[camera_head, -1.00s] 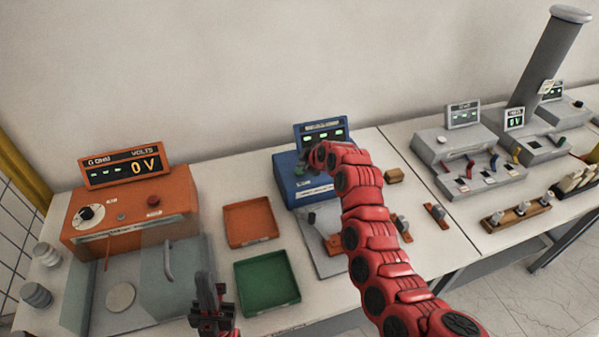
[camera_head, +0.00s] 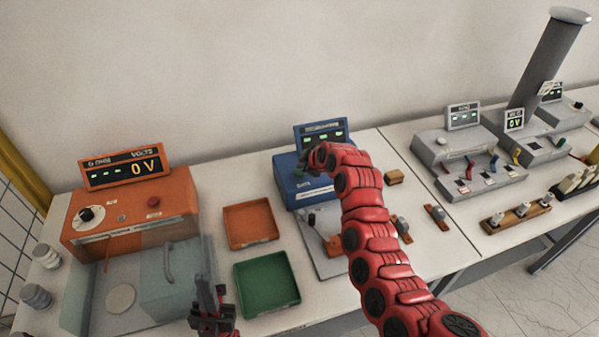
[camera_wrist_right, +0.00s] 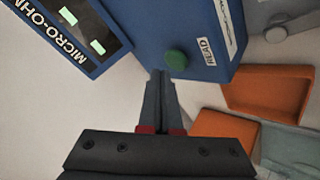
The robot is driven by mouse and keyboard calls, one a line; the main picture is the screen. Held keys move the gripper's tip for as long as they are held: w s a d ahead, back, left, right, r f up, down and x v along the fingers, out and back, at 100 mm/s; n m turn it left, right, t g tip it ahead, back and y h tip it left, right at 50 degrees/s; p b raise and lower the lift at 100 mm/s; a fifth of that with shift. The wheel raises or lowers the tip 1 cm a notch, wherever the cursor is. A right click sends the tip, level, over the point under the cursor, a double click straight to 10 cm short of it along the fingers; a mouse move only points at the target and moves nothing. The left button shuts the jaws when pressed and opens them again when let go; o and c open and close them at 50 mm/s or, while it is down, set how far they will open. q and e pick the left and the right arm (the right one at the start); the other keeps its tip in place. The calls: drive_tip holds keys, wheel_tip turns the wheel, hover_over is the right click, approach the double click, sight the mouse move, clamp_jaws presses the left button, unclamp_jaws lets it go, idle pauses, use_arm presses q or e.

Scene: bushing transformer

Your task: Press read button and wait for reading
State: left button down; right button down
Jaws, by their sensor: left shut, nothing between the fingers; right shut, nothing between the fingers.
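A blue micro-ohm meter (camera_head: 290,180) stands at the back middle of the table. Its raised display (camera_head: 323,137) shows several green dashes and no number I can make out. In the right wrist view, a round green button (camera_wrist_right: 176,59) sits on the blue housing (camera_wrist_right: 208,28), beside a READ label (camera_wrist_right: 206,52). My right gripper (camera_wrist_right: 160,74) is shut and empty, with its tips close beside the button; I cannot tell whether they touch. In the head view, my red right arm covers part of the meter. My left gripper (camera_head: 207,285) is shut and empty, near the front edge.
An orange volts unit (camera_head: 130,212) showing 0 V stands left, with a clear guard. An orange tray (camera_head: 250,224) and a green tray (camera_head: 267,282) lie between it and the meter. A grey fixture (camera_head: 318,262) is under my right arm. Grey instruments (camera_head: 465,155) stand right.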

drive_tip(key=shift+f, duration=0.1)
idle(0.7)
drive_tip(key=shift+f+b, duration=0.35)
drive_tip(key=shift+b, duration=0.4)
drive_tip(key=shift+f+b, duration=0.5)
drive_tip(key=shift+b, duration=0.15)
idle(0.4)
drive_tip(key=shift+r, duration=0.35)
drive_tip(key=shift+s+r+b, duration=0.15)
drive_tip(key=shift+r+b, duration=0.15)
drive_tip(key=shift+r, duration=0.4)
drive_tip(key=r, duration=0.1)
drive_tip(key=r+b, duration=0.1)
drive_tip(key=r, duration=0.3)
drive_tip(key=shift+s+d+r, duration=0.15)
drive_tip(key=shift+s+d, duration=0.05)
drive_tip(key=shift+s, duration=0.1)
